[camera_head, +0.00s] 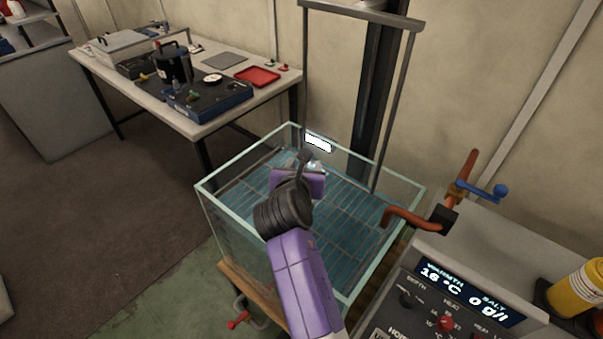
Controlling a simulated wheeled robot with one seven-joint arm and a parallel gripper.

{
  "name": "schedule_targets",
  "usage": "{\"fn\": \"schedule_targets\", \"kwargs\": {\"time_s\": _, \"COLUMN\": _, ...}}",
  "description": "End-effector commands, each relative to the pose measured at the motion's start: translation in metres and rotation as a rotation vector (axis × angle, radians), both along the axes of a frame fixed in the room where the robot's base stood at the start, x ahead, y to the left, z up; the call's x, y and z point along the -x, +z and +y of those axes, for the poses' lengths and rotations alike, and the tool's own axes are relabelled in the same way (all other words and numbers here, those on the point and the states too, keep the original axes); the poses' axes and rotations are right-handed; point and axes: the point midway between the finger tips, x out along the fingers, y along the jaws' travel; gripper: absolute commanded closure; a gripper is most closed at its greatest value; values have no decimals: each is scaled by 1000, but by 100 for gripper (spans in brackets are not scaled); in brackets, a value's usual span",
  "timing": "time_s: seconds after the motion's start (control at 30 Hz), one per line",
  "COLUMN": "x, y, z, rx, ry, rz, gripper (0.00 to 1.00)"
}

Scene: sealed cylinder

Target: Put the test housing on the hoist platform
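The hoist platform (345,212) is a wire grid inside the glass tank, hung from a tall grey frame (400,92). My purple arm reaches in from the bottom, and my gripper (307,157) is over the tank, above the platform's back part. The wrist hides most of the gripper, so its finger opening does not show. A small pale, shiny thing (315,165) shows just beyond the gripper; I cannot tell whether it is the test housing or whether it is held. A dark lidded cylinder (174,64) stands on the left table's black unit.
The glass tank (210,205) has raised rims and a white label strip. An orange pipe (408,217) with a blue-handled valve reaches over its right side. A control panel (440,285) stands at the lower right. The left table holds a red tray (257,76). Floor at left is clear.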

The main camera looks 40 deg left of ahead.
Motion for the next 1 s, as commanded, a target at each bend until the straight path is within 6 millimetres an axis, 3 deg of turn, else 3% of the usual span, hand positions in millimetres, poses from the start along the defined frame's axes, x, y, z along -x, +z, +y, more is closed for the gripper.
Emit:
{"fn": "schedule_targets", "kwargs": {"time_s": 0.6, "x": 78, "y": 38, "z": -37, "rx": -1, "ry": 0, "rz": 0, "gripper": 52}}
{"fn": "schedule_targets", "kwargs": {"time_s": 1.0, "x": 98, "y": 48, "z": -46, "rx": 1, "ry": -1, "rz": 2, "gripper": 52}}
